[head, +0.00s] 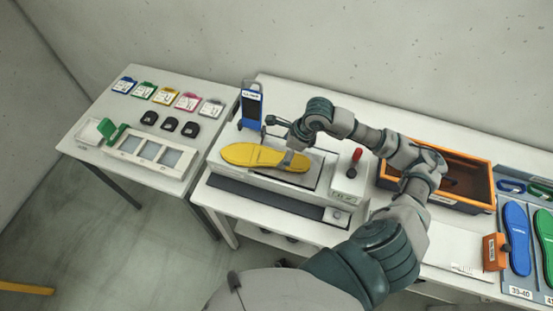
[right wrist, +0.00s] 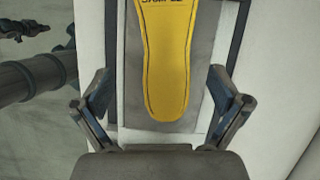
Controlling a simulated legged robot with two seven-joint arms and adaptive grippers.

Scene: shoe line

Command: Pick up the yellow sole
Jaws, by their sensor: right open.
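The yellow sole (head: 262,156) lies flat on the grey plate of a white machine on the middle table. My right gripper (head: 294,158) is at the right end of the sole in the head view and hides a little of it. In the right wrist view the sole (right wrist: 166,60) lies ahead, between the lines of the two fingers, with its rounded end towards me. Whether the fingers touch the plate I cannot tell. My left gripper is not in view.
A blue upright device (head: 251,106) stands behind the sole. A red-topped lever (head: 356,156) is to its right. An orange-rimmed box (head: 462,203) and blue and green soles (head: 517,238) are farther right. The left table (head: 108,97) holds coloured tags and black parts.

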